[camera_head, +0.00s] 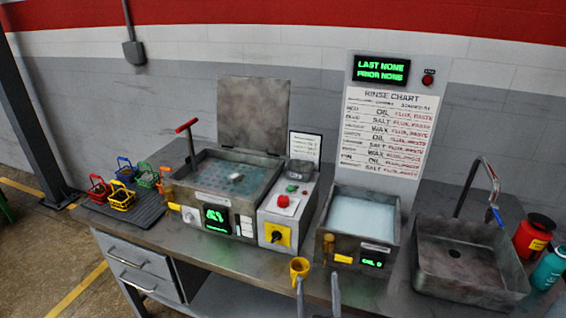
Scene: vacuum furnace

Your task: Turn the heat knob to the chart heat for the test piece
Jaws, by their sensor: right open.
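A white round knob (189,215) sits on the front of the left tank (225,215), beside a green-lit display (216,218). A black rotary knob on a yellow plate (276,236) is on the control box to its right. I cannot tell which is the heat knob. A wall chart (388,130) headed "RINSE CHART" lists oil, salt and wax rows; its small print is unreadable. A small pale object (236,177) shows in the left tank; I cannot tell if it is the test piece. My right gripper (318,285) is open and empty at the bench's front edge. My left gripper is not in view.
A yellow cup-like thing (299,268) is close by the right gripper's left finger. A second tank (358,216), a sink (465,262) and red and teal bottles (534,236) stand to the right. Small coloured baskets (121,198) sit on a dark mat at left.

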